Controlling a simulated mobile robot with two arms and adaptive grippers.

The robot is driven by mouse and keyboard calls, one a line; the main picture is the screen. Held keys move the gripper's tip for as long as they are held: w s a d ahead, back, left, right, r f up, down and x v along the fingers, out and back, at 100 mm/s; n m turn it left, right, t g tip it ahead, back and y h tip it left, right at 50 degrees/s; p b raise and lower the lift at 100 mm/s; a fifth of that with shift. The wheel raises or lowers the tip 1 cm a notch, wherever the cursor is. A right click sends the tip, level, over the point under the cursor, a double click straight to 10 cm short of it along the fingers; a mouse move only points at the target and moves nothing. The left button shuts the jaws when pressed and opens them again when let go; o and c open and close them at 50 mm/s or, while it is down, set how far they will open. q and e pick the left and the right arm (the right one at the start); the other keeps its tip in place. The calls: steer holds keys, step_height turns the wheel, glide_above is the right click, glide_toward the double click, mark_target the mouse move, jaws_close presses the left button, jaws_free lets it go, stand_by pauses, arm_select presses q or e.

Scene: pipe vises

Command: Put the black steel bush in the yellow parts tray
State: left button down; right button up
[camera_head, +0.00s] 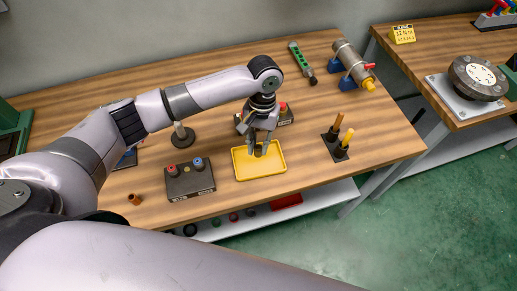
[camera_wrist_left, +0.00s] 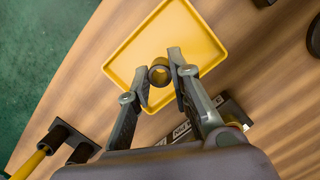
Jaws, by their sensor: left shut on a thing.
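The yellow parts tray (camera_head: 243,172) lies near the front edge of the wooden bench in the head view. It also fills the upper middle of the left wrist view (camera_wrist_left: 205,28). My left gripper (camera_head: 259,150) points down over the tray. Its fingertips (camera_wrist_left: 160,70) are shut on a small dark ring-shaped bush (camera_wrist_left: 160,74). The bush appears over the tray near one edge; I cannot tell whether it touches the tray floor. In the head view the fingers mostly hide the bush. My right gripper is not in view.
A dark block with red and blue knobs (camera_head: 188,180) sits left of the tray. A black holder with upright handles (camera_head: 336,144) stands to its right. A small copper-coloured bush (camera_head: 135,199) lies near the front edge. A pipe vise (camera_head: 353,65) stands at the back right.

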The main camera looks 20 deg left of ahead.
mark_target(259, 145)
arm_select(q)
steer(key=shift+w+x, duration=0.2)
steer(key=shift+x, duration=0.75)
steer(key=shift+w+x, duration=0.2)
steer(key=shift+x, duration=0.7)
steer(key=shift+f, duration=0.15)
steer(key=c, duration=1.7)
jaws_free()
steer(key=shift+o, duration=1.2)
steer(key=b+v, duration=0.2)
steer(key=v, duration=1)
